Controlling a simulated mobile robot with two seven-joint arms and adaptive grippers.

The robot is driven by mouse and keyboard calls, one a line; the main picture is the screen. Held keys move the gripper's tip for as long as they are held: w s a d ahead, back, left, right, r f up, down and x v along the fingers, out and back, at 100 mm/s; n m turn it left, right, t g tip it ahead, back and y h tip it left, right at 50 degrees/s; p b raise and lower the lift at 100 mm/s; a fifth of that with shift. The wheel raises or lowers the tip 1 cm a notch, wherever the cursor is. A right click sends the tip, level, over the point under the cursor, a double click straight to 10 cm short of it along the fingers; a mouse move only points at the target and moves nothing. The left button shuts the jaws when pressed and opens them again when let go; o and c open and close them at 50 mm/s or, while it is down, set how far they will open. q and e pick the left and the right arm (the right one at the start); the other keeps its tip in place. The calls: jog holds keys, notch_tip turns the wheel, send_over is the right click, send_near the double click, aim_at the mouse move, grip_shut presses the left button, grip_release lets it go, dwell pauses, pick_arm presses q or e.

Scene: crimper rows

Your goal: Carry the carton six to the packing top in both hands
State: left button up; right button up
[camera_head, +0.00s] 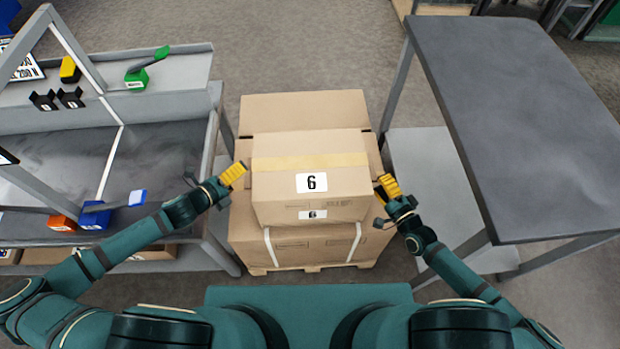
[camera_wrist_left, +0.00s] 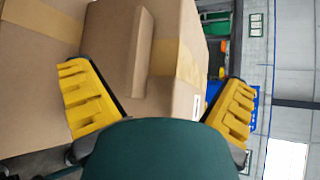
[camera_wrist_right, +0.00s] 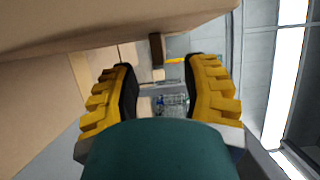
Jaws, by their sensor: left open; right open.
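Carton six (camera_head: 310,155) is a brown box with a tan tape band and a white label "6". It sits on top of a larger strapped carton (camera_head: 290,247) on a pallet, in the middle of the head view. My left gripper (camera_head: 236,174) is open beside its left side, and its yellow fingers also show in the left wrist view (camera_wrist_left: 160,100) close to cardboard. My right gripper (camera_head: 386,187) is open at its right side; the right wrist view (camera_wrist_right: 160,95) shows its open fingers beside a brown box. Whether either touches the carton I cannot tell. The grey top (camera_head: 520,110) stands at the right.
A grey workbench (camera_head: 60,165) with a raised shelf stands at the left. It carries blue (camera_head: 95,217), orange (camera_head: 62,223) and green (camera_head: 136,79) items. A lower shelf (camera_head: 430,180) lies under the right top. Grey floor shows behind the boxes.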

aim_at(250, 167)
pick_arm(q)
jog(key=shift+x, duration=2.75)
pick_arm(e)
jog(key=shift+x, duration=2.75)
pick_arm(q)
jog(key=c, duration=0.8)
pick_arm(e)
jog(key=c, duration=0.7)
pick_arm(q)
jog(key=c, duration=0.5)
pick_arm(e)
grip_shut()
pick_arm(q)
jog(key=shift+d, duration=0.1)
jog(key=shift+c, duration=0.2)
pick_arm(e)
jog(key=shift+a, duration=0.1)
pick_arm(q)
jog(key=shift+d+r, duration=0.1)
jog(key=shift+r, duration=0.15)
pick_arm(e)
jog(key=shift+r, duration=0.25)
